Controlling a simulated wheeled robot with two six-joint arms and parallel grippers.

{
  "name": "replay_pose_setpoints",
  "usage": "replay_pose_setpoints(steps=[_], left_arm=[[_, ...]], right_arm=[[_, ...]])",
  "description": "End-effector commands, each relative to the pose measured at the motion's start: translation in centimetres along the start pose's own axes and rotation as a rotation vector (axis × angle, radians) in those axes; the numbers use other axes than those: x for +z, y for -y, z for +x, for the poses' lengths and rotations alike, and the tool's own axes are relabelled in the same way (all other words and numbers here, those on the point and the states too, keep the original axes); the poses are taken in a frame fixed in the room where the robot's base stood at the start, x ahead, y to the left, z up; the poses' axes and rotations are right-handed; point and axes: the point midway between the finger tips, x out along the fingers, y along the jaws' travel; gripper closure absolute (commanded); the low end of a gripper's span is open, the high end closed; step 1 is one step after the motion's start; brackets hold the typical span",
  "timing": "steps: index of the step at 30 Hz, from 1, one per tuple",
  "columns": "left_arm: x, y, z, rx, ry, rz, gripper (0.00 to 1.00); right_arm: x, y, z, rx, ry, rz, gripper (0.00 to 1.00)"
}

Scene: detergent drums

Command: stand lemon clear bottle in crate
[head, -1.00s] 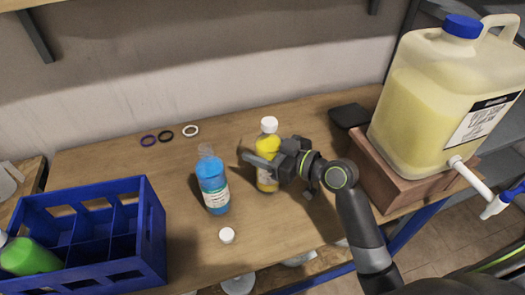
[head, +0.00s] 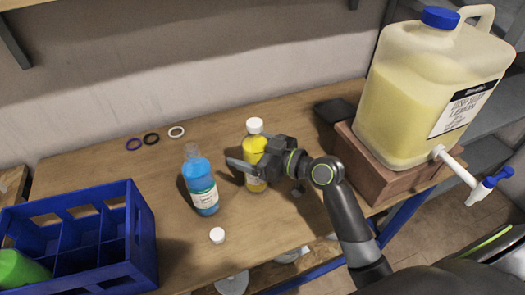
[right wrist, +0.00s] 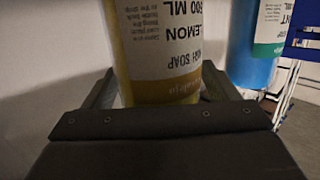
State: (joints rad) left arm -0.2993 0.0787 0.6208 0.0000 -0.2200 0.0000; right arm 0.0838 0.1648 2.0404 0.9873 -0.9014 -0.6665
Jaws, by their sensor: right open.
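The lemon bottle (head: 254,146), clear with yellow soap and a white cap, stands upright on the wooden table. My right gripper (head: 246,170) is open around its lower body. In the right wrist view the lemon bottle (right wrist: 165,50) shows its "LEMON" label between the two spread fingers (right wrist: 158,95), with a gap visible at least on the right side. The blue crate (head: 143,235) stands at the left, with several compartments. A green bottle (head: 20,268) leans or lies in its near left part. My left gripper is not in view.
A blue bottle (head: 202,188) with a clear top stands just left of my right gripper. A loose white cap (head: 217,235) lies in front. Dark and white rings (head: 151,139) lie behind. A large yellow jug (head: 415,105) with a tap stands on a brown block (head: 375,172) at right.

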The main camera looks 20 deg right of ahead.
Motion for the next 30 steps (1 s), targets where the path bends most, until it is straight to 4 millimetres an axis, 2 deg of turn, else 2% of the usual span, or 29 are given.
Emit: replay_pose_setpoints(steps=[5, 18, 24, 30], left_arm=[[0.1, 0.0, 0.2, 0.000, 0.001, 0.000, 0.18], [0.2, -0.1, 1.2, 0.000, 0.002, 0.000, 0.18], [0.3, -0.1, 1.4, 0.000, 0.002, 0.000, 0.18], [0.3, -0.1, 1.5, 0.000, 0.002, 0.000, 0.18]], right_arm=[[0.1, -0.1, -1.9, 0.003, 0.004, -0.005, 0.19], [0.1, 0.0, -8.8, 0.001, 0.005, -0.004, 0.19], [0.0, -0.1, -10.8, 0.001, 0.003, -0.004, 0.19], [-0.1, 0.0, -11.8, 0.000, 0.001, -0.001, 0.19]])
